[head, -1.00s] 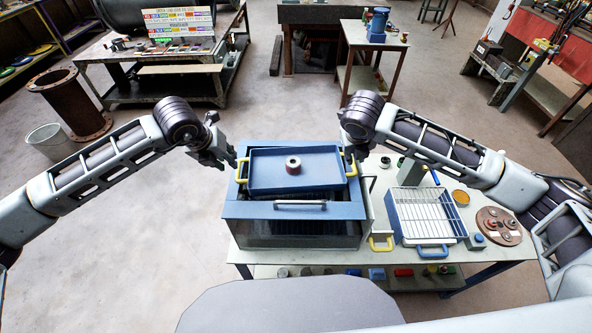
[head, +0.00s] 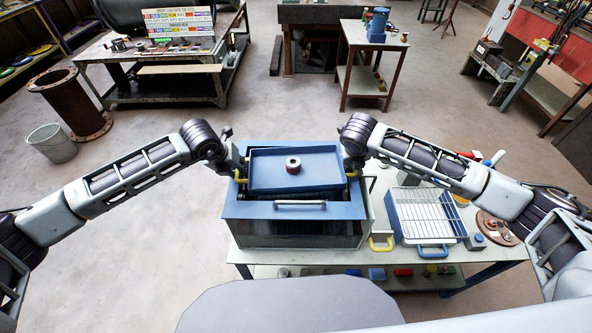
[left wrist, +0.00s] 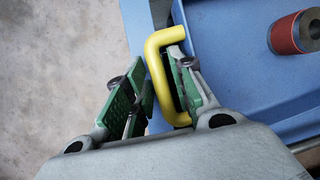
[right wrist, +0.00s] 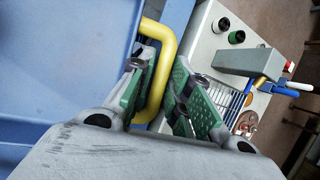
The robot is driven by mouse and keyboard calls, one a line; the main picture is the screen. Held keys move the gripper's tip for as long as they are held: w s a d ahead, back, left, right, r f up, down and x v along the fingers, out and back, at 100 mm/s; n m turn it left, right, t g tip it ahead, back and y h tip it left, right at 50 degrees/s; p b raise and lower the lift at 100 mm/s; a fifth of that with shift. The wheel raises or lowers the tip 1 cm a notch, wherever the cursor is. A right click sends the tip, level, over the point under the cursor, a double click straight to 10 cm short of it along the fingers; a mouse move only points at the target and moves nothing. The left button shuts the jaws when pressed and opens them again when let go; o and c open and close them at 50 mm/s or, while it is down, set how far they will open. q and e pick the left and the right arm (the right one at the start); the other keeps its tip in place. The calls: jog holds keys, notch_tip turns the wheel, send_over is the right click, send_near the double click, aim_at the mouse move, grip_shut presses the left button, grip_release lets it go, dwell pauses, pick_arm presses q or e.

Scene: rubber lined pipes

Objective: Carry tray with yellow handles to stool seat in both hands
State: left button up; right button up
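The blue tray (head: 262,178) with yellow handles lies on top of a blue cabinet (head: 240,209) on the workbench. A small dark-red ring-shaped piece (head: 293,165) sits in the tray. My left gripper (left wrist: 158,95) is open at the left yellow handle (left wrist: 155,62), with one finger inside the loop and one outside. My right gripper (right wrist: 168,90) is open at the right yellow handle (right wrist: 163,62), its fingers on either side of the bar. Gaps show between fingers and handles. I cannot pick out a stool seat clearly.
A wire rack in a blue-handled tray (head: 425,213) stands on the workbench (head: 380,263) to the right. A small table (head: 358,78) stands behind. A rusty pipe (head: 71,102) and bucket (head: 52,142) stand left. Open floor lies left of the bench.

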pick_arm(q)
grip_shut()
pick_arm(e)
grip_shut()
